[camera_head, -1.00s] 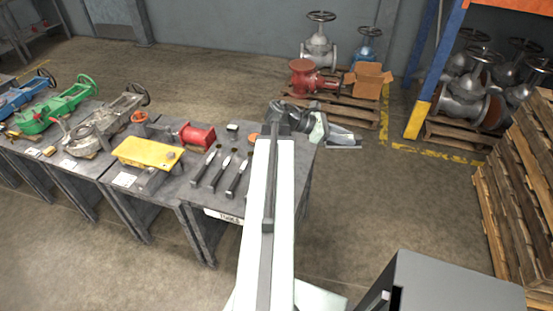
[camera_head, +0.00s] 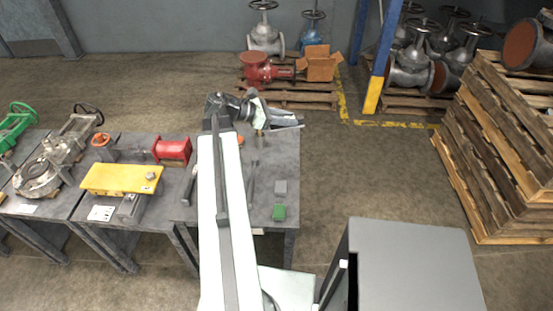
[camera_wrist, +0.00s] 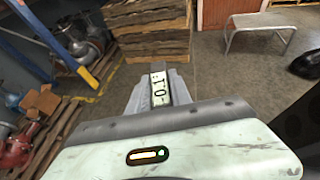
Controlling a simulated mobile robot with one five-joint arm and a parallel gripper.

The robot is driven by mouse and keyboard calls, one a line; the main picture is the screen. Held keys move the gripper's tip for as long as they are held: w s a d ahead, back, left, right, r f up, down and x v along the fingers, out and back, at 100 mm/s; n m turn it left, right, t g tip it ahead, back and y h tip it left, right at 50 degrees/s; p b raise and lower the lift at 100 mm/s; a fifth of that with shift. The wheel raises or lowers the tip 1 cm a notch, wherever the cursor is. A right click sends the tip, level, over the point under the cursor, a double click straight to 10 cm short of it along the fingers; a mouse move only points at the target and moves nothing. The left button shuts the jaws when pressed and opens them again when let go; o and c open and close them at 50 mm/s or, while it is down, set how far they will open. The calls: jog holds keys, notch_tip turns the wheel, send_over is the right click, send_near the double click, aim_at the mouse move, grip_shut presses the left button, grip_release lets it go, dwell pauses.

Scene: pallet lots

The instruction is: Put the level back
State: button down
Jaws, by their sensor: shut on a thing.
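In the wrist view the level (camera_wrist: 158,88) is a small block with a pale face reading "-0.1". It sits between the two grey fingers of my gripper (camera_wrist: 160,92), which is shut on it. In the head view my gripper (camera_head: 284,123) is at the far right corner of the tool bench (camera_head: 288,160), pointing right. The level cannot be made out there. My arm hides part of the bench.
Long tools lie on the bench beside my arm, with a grey block (camera_head: 280,187) and a green block (camera_head: 279,212) to the right. A yellow part (camera_head: 122,179) and red cylinder (camera_head: 172,151) lie left. Stacked pallets (camera_head: 500,140) stand right; open floor lies between.

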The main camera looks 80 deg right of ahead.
jog(key=shift+n+h, duration=0.4)
jog(key=shift+h, duration=0.2)
jog(key=w+f+b, duration=0.4)
jog(key=f+b, duration=0.3)
jog(key=w+a+f+b, duration=0.1)
jog(key=w+f+b, duration=0.3)
jog(key=f+b, duration=0.3)
jog(key=w+f+b, duration=0.5)
jog(key=f+b, duration=0.3)
jog(key=shift+a, duration=0.2)
jog(key=shift+w, duration=0.25)
jog(key=b, duration=0.2)
send_over(283, 159)
jog(key=shift+f, duration=0.75)
notch_tip(283, 159, down, 4)
jog(key=b, duration=0.3)
jog(key=shift+r, duration=0.25)
jog(key=shift+f, duration=0.1)
jog(key=c, duration=1.2)
grip_release()
jog(key=shift+o, duration=0.2)
